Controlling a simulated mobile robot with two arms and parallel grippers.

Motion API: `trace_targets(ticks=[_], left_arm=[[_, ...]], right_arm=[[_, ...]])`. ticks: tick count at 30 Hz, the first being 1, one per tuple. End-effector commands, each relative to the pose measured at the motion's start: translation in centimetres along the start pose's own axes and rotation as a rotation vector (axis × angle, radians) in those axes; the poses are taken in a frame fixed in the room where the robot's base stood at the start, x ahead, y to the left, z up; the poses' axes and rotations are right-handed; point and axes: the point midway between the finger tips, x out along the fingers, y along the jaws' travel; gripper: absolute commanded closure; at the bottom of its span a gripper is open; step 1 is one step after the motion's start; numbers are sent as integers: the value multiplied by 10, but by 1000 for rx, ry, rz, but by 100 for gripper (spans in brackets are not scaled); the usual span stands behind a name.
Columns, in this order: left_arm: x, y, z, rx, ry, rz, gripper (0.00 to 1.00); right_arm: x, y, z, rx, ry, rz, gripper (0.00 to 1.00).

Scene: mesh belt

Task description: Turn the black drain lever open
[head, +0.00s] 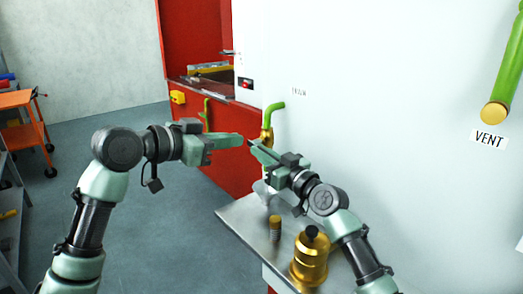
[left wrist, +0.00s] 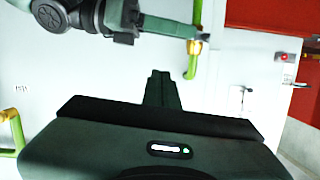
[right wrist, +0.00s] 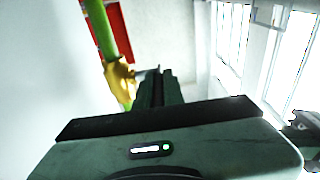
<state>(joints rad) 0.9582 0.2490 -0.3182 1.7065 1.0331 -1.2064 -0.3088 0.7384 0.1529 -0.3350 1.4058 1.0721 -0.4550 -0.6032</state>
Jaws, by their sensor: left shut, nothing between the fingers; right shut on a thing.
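A green drain pipe (head: 273,112) with a brass valve (head: 267,136) comes out of the white wall under a faint label. The valve also shows in the right wrist view (right wrist: 120,82), just left of the fingers. My right gripper (head: 256,149) is shut at the valve, on what looks like the black lever; the lever is mostly hidden by the fingers, so its angle cannot be told. My left gripper (head: 239,140) is shut and empty, its tips close to the right gripper's tips in the head view. Its closed fingers show in the left wrist view (left wrist: 163,88).
A metal shelf (head: 242,214) below my right arm holds a brass canister (head: 310,258), a small brass piece (head: 275,226) and a clear vessel. A VENT pipe (head: 505,75) is at upper right. A red cabinet (head: 225,150) stands behind. An orange cart (head: 22,125) is far left.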

Motion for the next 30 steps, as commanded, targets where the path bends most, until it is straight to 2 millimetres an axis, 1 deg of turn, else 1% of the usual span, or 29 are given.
trace_targets(ticks=[2, 5, 8, 15, 18, 19, 21, 24, 30], left_arm=[[0, 4, -7, 17, 4, 9, 100], [8, 6, -9, 20, 6, 14, 100], [25, 7, -9, 18, 5, 14, 100], [77, 7, -9, 16, 5, 13, 100], [97, 7, -9, 16, 5, 13, 100], [101, 7, -6, 16, 3, 12, 100], [102, 6, 9, 15, 3, 10, 100], [104, 6, 20, 16, 4, 10, 100], [107, 5, 30, 18, 5, 10, 100]], right_arm=[[0, 0, 1, 0, -1, 0, 100], [0, 0, 1, 0, -1, 0, 100], [0, 0, 1, 0, -2, 0, 100], [0, 0, 1, 0, -2, 0, 100], [0, 0, 1, 0, -2, 0, 100], [0, 0, 1, 0, -2, 0, 100], [0, 0, 1, 0, -2, 0, 100], [0, 0, 1, 0, -2, 0, 100], [0, 0, 1, 0, -2, 0, 100]])
